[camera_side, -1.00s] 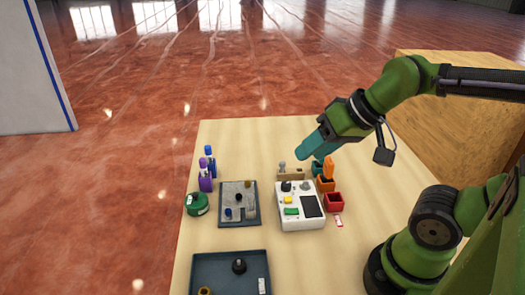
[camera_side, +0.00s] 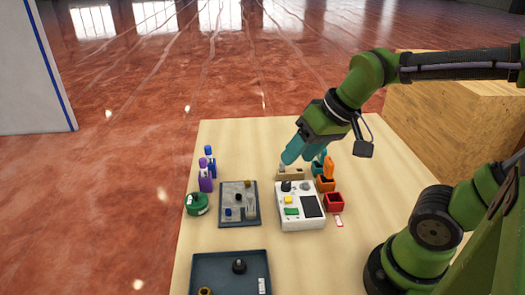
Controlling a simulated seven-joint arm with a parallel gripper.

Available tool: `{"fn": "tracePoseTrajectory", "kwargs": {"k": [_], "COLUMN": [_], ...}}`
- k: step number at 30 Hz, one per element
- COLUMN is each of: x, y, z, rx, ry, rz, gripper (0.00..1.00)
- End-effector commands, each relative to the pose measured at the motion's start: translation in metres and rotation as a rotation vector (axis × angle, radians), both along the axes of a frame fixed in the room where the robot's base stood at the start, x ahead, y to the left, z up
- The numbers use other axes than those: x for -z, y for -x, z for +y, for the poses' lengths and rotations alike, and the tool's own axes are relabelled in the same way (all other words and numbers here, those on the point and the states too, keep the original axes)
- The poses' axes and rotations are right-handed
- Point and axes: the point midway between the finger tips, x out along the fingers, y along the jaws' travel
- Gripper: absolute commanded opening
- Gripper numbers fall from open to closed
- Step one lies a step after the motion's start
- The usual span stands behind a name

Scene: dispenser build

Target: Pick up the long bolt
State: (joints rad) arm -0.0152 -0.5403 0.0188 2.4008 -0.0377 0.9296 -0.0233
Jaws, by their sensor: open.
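A small tan block (camera_side: 291,175) stands behind the white device, and a grey bolt-like piece (camera_side: 282,168) stands upright at its left end. It is too small to tell for sure that this is the long bolt. My gripper (camera_side: 289,157) has teal fingers that point down and left, just above the block. The fingers partly cover the top of the grey piece. The gap between them cannot be made out, and nothing is seen held in them.
A white device (camera_side: 299,219) with coloured buttons stands in front of the block. Teal, orange and red bins (camera_side: 334,202) line its right. A grey tray (camera_side: 238,218) with small parts, purple and blue bottles (camera_side: 206,178) and a green round container (camera_side: 196,204) are left. A dark tray (camera_side: 229,263) lies in front.

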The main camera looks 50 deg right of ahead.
Motion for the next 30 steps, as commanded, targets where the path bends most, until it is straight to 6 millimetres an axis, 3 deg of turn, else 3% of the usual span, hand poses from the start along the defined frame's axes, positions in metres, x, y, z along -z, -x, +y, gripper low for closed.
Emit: {"fn": "tracePoseTrajectory", "kwargs": {"k": [9,15,19,22,26,30], "x": [0.023,0.029,0.017,0.021,0.039,0.07], "y": [-0.085,-0.122,-0.124,-0.121,-0.12,-0.12], "z": [0.017,0.022,0.02,0.02,0.02,0.02], "rx": [-0.481,-0.806,-0.919,-0.961,-0.971,-0.968], "ry": [0.242,0.346,0.384,0.386,0.387,0.385], "rz": [0.274,0.364,0.362,0.371,0.372,0.373], "gripper": [0.5,0.5,0.5,0.5,0.5,0.5]}}
